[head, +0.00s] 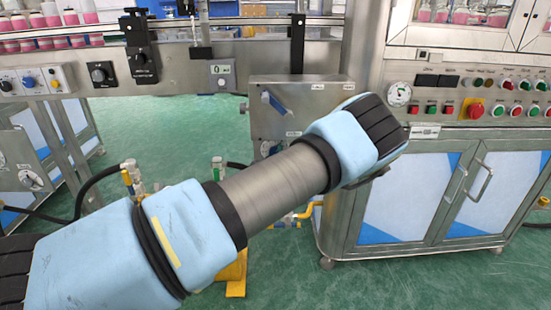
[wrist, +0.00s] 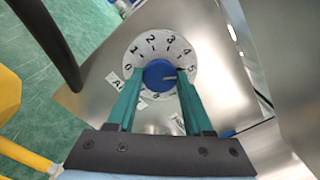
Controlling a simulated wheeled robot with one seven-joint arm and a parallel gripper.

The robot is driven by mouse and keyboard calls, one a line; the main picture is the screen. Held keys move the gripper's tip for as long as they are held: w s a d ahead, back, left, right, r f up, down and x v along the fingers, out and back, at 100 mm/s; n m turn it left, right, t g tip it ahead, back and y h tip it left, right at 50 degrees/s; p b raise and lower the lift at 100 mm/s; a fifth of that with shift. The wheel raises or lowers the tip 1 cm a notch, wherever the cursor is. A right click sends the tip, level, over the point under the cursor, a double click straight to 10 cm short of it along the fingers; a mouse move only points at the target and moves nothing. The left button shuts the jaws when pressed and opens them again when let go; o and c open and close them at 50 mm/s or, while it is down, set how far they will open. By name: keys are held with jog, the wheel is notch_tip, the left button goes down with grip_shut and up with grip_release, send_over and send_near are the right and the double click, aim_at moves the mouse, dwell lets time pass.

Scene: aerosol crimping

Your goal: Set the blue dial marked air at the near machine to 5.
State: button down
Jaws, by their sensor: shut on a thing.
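The blue dial (wrist: 158,74) sits on a round white scale plate (wrist: 150,47) with black numbers running from 0 at the left over the top to 5 at the right. A pale mark on the dial points right, close to the 5. A label starting with A shows left of it, partly covered by a finger. My gripper (wrist: 157,86) has its two green fingers on either side of the dial, shut on it. In the head view my arm reaches towards the machine; its gripper and the dial are hidden there.
The dial is on a bare metal panel (wrist: 215,105). A metal box with a blue lever (head: 272,103) shows left of my wrist in the head view. A button panel with a red emergency stop (head: 474,109) is at the right. A black hose (wrist: 52,40) passes left of the dial.

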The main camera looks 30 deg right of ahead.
jog(key=shift+m, duration=0.4)
jog(key=shift+c, duration=1.5)
grip_release()
jog(key=v, duration=1.1)
